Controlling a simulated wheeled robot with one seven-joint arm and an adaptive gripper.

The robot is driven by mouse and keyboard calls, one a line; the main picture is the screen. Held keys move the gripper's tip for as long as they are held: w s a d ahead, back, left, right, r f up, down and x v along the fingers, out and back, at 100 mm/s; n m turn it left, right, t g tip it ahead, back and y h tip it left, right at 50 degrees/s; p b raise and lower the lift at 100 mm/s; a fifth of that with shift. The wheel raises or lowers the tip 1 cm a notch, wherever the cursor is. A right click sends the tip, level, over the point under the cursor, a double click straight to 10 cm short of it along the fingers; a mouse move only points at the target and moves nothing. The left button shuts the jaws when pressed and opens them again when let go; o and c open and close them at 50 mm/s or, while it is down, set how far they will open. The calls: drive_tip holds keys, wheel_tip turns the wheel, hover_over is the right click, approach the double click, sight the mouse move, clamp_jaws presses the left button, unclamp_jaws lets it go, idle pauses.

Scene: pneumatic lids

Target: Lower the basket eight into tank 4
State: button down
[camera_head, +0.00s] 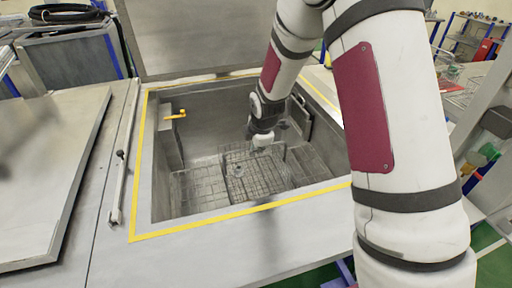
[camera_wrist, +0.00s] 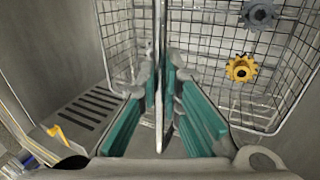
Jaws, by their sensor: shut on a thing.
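The wire basket (camera_head: 262,168) is down inside the open tank (camera_head: 215,104), low near its floor. I cannot tell whether it rests on the floor. In the wrist view the basket (camera_wrist: 118,42) holds a yellow gear-shaped part (camera_wrist: 241,68) and a dark grey one (camera_wrist: 259,14). My gripper (camera_head: 262,143) reaches down into the tank above the basket. In the wrist view its teal-padded fingers (camera_wrist: 160,80) are shut on the basket's thin upright handle (camera_wrist: 160,38). No tank number is readable.
The tank's lid (camera_head: 200,35) stands raised behind the opening. A yellow line (camera_head: 240,214) borders the opening. A yellow-orange fitting (camera_head: 176,115) sticks out from the left inner wall. Another lid (camera_head: 45,165) lies shut at left. A wire rack (camera_head: 200,188) shows on the tank floor.

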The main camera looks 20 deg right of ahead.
drive_tip(key=shift+s+f, duration=0.4)
drive_tip(key=shift+f, duration=0.1)
drive_tip(key=c, duration=1.8)
unclamp_jaws()
drive_tip(key=shift+w, duration=0.1)
drive_tip(key=shift+c, duration=0.2)
drive_tip(key=shift+o, duration=0.8)
drive_tip(key=shift+w+r, duration=0.1)
drive_tip(key=w+r+p+v, duration=0.1)
drive_tip(key=w+p+v, duration=0.1)
drive_tip(key=v, duration=0.9)
drive_tip(key=w+r+p+v, duration=0.1)
drive_tip(key=p+v, duration=0.4)
drive_tip(key=v, duration=0.7)
drive_tip(key=shift+w, duration=0.7)
drive_tip(key=shift+f, duration=0.1)
